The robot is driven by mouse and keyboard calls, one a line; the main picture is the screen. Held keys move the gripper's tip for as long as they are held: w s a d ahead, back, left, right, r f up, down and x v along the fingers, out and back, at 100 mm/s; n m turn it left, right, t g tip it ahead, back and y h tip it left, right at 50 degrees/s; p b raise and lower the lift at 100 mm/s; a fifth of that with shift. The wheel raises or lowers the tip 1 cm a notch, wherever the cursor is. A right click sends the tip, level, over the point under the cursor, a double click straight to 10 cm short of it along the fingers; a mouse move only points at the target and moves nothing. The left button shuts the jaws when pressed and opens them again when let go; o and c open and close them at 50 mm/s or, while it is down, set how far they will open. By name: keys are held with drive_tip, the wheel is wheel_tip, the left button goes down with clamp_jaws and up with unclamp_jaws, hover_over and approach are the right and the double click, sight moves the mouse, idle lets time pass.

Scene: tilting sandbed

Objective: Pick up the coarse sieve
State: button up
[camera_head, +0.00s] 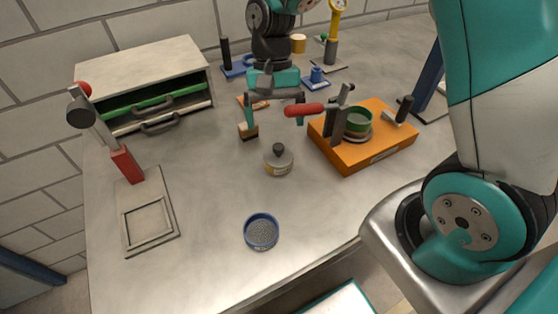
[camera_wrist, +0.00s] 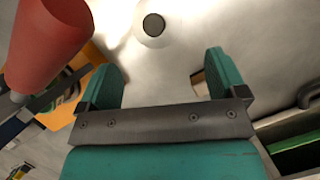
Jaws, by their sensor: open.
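Two round sieve-like things show in the head view. A blue-rimmed round dish with a grey speckled inside (camera_head: 261,232) lies at the front of the table. A green ring (camera_head: 358,120) sits on the orange box at the right. I cannot tell which one is the coarse sieve. My gripper (camera_head: 275,122) points down above the middle of the table, behind the blue dish and left of the green ring. Its teal fingers stand apart and empty, and they also show in the wrist view (camera_wrist: 160,65). Neither sieve-like thing is clearly seen in the wrist view.
A grey round pot with a black knob (camera_head: 279,160) stands close below my gripper; its knob shows in the wrist view (camera_wrist: 153,25). A red handle (camera_head: 303,110) is beside the right finger, by the orange box (camera_head: 370,157). A drawer cabinet (camera_head: 145,70) stands back left.

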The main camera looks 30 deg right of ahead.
sight(278, 152)
drive_tip(key=p+x, duration=0.1)
drive_tip(key=x, duration=0.7)
drive_tip(key=shift+s+d, duration=0.1)
drive_tip(key=shift+d, duration=0.05)
drive_tip(key=c, duration=1.2)
drive_tip(key=shift+r, duration=0.15)
